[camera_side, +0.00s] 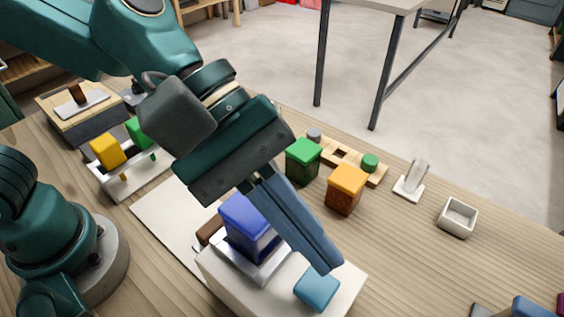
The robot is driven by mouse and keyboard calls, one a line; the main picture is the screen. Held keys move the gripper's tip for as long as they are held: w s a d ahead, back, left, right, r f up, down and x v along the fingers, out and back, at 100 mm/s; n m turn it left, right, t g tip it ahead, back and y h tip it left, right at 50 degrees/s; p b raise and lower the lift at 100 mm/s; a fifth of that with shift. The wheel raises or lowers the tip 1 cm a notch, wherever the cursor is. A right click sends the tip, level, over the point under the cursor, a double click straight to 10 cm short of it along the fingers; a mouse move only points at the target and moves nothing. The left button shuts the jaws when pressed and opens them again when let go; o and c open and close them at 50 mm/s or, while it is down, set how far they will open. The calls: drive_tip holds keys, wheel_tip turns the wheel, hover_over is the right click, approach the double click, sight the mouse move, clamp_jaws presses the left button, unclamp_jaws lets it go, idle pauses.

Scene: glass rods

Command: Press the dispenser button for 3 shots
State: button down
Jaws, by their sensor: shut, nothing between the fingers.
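The dispenser is a pale box (222,274) at the bottom middle of the view, on the wooden table. A light-blue button (317,291) with rounded corners sits on its top at the right. A blue lidded block (247,217) stands on a metal plate on the same box, partly hidden by my fingers. My gripper (326,266) is shut and empty, its long blue-grey fingers slanting down to the right. The fingertips overlap the button's upper edge in the picture; I cannot tell whether they touch it.
A green block (302,164) and an orange block (346,191) stand behind the dispenser, near a wooden board (333,152) with knobs. A clear piece on a white base (410,188) and a small white dish (457,218) lie right. A white tray (124,186) holds yellow and green blocks.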

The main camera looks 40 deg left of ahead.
sight(326, 287)
drive_tip(key=shift+f, duration=1.35)
idle(1.1)
drive_tip(key=shift+f, duration=0.4)
drive_tip(key=shift+f, duration=0.75)
idle(0.7)
drive_tip(key=shift+r, duration=1.15)
drive_tip(key=shift+r, duration=2.55)
